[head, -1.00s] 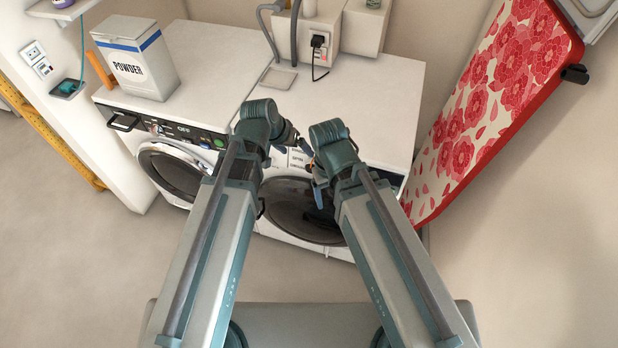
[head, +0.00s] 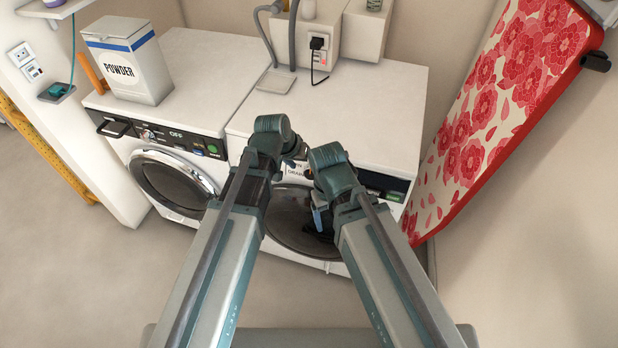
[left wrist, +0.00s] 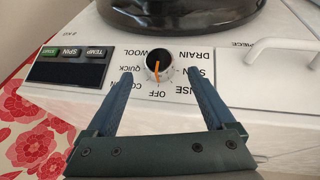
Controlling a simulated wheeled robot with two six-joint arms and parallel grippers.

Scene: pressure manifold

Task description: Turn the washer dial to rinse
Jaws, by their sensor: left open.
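The washer dial (left wrist: 160,66) is a round dark knob with a white rim and an orange pointer. In the left wrist view its pointer is at OFF, among labels such as QUICK, WOOL, DRAIN and a partly covered one ending in NSE. My left gripper (left wrist: 160,76) is open, one finger on each side of the dial; contact cannot be told. In the head view my left gripper (head: 302,150) is at the right machine's (head: 345,110) front panel, mostly hidden by my arm, which also hides the dial. My right gripper (head: 318,218) shows only partly before the dark round door.
A second machine (head: 190,85) stands at left with a powder box (head: 128,65) on top. A red floral ironing board (head: 500,90) leans at right. A dark button panel (left wrist: 68,65) and a white handle (left wrist: 280,48) flank the dial.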

